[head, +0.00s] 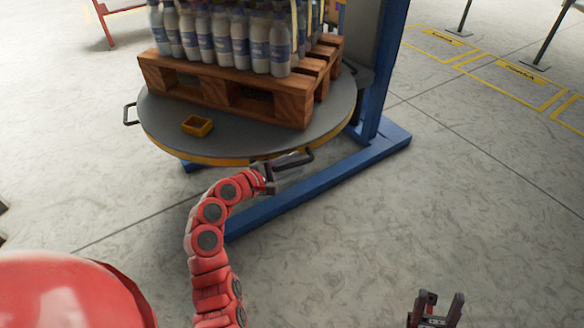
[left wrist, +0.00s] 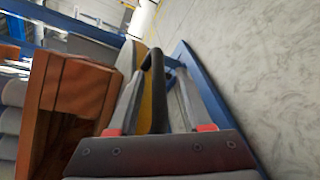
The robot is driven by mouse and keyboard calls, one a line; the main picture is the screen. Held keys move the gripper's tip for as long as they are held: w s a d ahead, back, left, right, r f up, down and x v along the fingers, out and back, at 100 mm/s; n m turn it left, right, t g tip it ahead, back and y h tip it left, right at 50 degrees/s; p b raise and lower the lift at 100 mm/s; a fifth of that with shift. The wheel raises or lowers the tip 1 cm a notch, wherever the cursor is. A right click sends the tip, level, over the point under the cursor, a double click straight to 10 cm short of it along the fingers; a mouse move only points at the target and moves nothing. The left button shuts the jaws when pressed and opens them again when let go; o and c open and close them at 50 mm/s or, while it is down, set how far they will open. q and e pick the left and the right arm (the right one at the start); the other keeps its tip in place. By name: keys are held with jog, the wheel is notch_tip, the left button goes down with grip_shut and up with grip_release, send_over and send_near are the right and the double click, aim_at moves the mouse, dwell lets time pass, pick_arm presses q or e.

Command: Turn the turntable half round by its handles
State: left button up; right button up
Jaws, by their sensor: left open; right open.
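The turntable (head: 245,136) is a round grey disc with a yellow edge, carrying a wooden pallet (head: 205,85) of bottles. One dark handle (head: 130,115) sticks out at its left side. Another handle (head: 306,156) is at its front edge, partly hidden by my left gripper (head: 288,163). In the left wrist view the black handle (left wrist: 157,85) lies between the open fingers of this gripper (left wrist: 160,78); I cannot tell whether they touch it. My right gripper (head: 441,297) is open and empty, low at the right, well away from the turntable.
A small yellow tray (head: 197,125) sits on the disc in front of the pallet. A blue frame (head: 330,178) with a post stands at the right and runs along the floor below the disc. Open floor (head: 480,190) lies to the right.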

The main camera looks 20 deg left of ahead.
pick_arm(q)
jog(key=shift+c, duration=0.3)
grip_shut()
dwell(1.2)
